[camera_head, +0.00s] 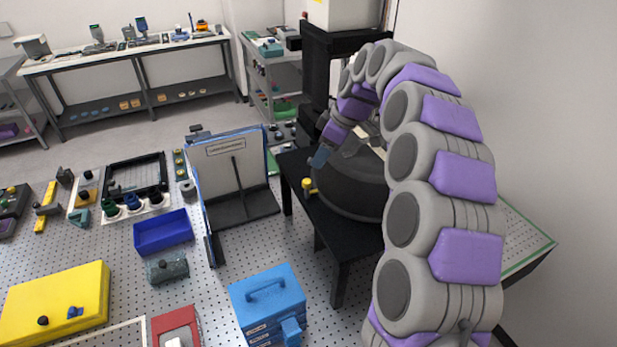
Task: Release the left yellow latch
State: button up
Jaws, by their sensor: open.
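A small yellow latch (308,186) sticks out at the left side of a dark round housing (352,192), low near the black table top. My arm arches over from the right, and my gripper (321,157) hangs just above and slightly right of the latch. The gripper looks apart from the latch, though the depth between them is hard to tell. It is open, with nothing visible held in it. The fingers are small and partly merge with the dark housing. My arm hides the right part of the housing.
A standing panel (235,165) with a label is close on the left. A black column (318,75) rises behind the housing. A blue toolbox (267,300), a blue tray (163,232) and a yellow case (55,300) occupy the perforated surface in front.

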aim_at(307, 181)
jog(key=x, duration=1)
jog(key=shift+a+f, duration=0.15)
jog(key=shift+f, duration=0.05)
grip_shut()
